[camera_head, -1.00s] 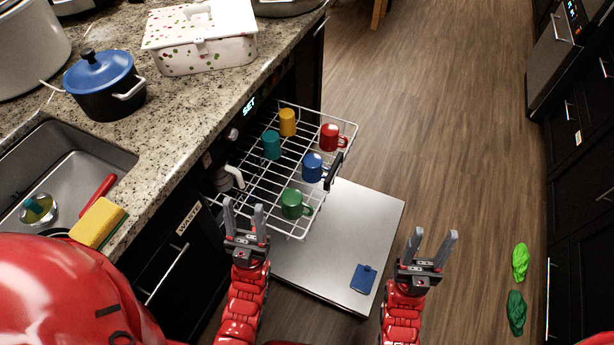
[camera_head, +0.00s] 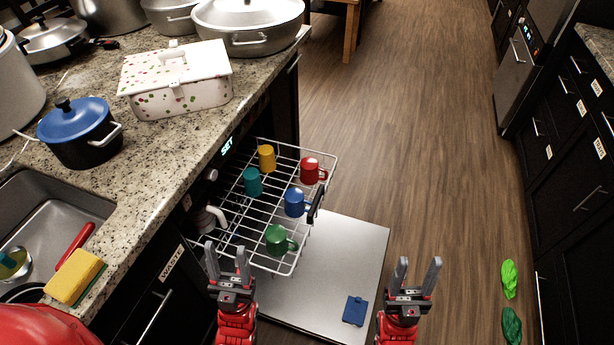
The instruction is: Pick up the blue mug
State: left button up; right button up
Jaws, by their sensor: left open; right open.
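The blue mug (camera_head: 294,203) stands in the pulled-out white wire dishwasher rack (camera_head: 262,222), near its right side, with its handle to the right. A red mug (camera_head: 310,170) is behind it and a green mug (camera_head: 277,240) is in front of it. My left gripper (camera_head: 227,261) is open and empty, in front of the rack and to the lower left of the blue mug. My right gripper (camera_head: 416,276) is open and empty, to the lower right, apart from the rack and the mug.
A teal mug (camera_head: 252,182) and a yellow mug (camera_head: 267,158) share the rack. The open dishwasher door (camera_head: 345,265) lies below, with a blue flat item (camera_head: 355,310) on it. The counter (camera_head: 160,160) bounds the left. Green cloths (camera_head: 510,279) lie on the otherwise clear floor at right.

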aim_at(294, 201)
jog(key=u, duration=0.45)
jog(key=l+u, duration=0.25)
jog(key=u, duration=0.15)
jog(key=k+l+u, duration=0.15)
jog(key=u, duration=0.2)
jog(key=k+l+u, duration=0.1)
jog(key=l+u, duration=0.3)
jog(key=k+u, duration=0.15)
jog(key=u, duration=0.2)
jog(key=i+l, duration=0.2)
jog(key=i, duration=0.15)
